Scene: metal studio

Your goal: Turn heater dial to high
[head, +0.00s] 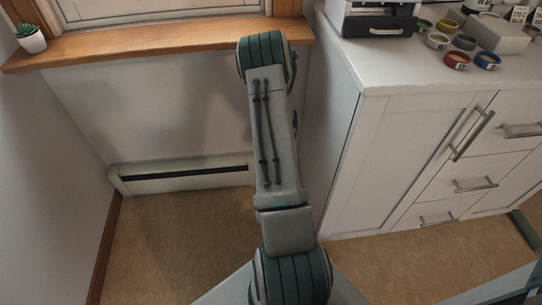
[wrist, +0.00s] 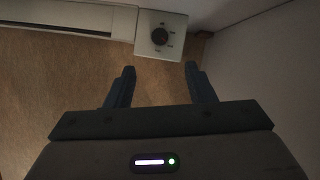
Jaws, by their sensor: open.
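The heater dial (wrist: 160,36) is a small dark round knob on a pale square plate (wrist: 146,51) at the end of the heater, at the top of the wrist view. Small marks ring the knob, too small to read. My gripper (wrist: 160,70) is open and empty, its two dark fingers apart and pointing toward the dial plate. The knob lies beyond the fingertips, roughly centred between them, and I see no contact. In the head view the baseboard heater (head: 180,175) runs low along the wall. My arm hides its right end, the dial and the gripper there.
A white cabinet (head: 340,150) stands close on the right, with rolls of tape and a machine on top. A wooden window sill (head: 150,38) with a potted succulent (head: 31,38) juts out above the heater. The brown floor (head: 180,240) left of my arm is clear.

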